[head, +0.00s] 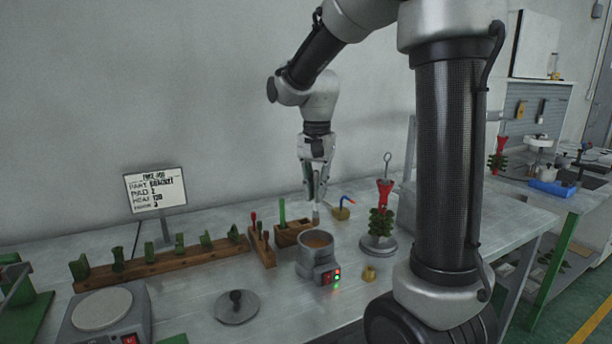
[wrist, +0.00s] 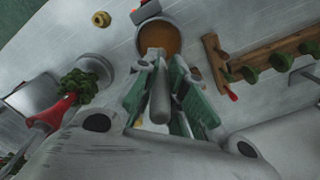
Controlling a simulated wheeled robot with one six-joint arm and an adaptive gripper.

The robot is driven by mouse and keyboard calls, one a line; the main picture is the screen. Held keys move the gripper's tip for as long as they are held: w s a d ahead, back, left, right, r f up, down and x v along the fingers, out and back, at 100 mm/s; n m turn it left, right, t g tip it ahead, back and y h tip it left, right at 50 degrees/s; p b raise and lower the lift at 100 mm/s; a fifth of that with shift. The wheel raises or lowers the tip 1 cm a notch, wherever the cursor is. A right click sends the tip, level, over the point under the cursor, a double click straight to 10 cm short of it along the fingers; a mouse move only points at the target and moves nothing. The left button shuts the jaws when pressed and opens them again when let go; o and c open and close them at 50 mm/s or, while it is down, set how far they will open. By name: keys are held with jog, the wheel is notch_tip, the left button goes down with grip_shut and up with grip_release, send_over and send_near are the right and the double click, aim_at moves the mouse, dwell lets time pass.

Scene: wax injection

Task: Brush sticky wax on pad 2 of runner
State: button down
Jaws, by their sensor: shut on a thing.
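My gripper (head: 317,192) is shut on a slim grey tool, which I take to be the brush (head: 316,217). It points down, tip behind the wax pot (head: 309,262). In the wrist view the brush (wrist: 159,98) lies between green finger pads, and the pot's brown wax (wrist: 160,37) shows beyond it; I cannot tell contact. The runner (head: 384,194), red on top with green pieces below, stands upright on a round grey base (head: 378,247), right of my gripper. The runner also shows at left in the wrist view (wrist: 62,108). Pad 2 cannot be made out.
A wooden box (head: 291,236) holds a green upright piece beside the pot. A small rack (head: 262,248) holds red-handled tools. A long wooden rail (head: 160,263) carries several green pieces. A job sign (head: 156,190) stands behind. A brass piece (head: 369,274) lies near the pot.

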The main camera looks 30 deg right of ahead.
aim_at(317, 211)
jog(key=shift+s+f, duration=0.25)
jog(key=shift+f, duration=0.25)
jog(key=shift+w+f, duration=0.1)
jog(key=shift+f, duration=2.8)
jog(key=shift+f, duration=0.55)
jog(key=shift+r, duration=3.55)
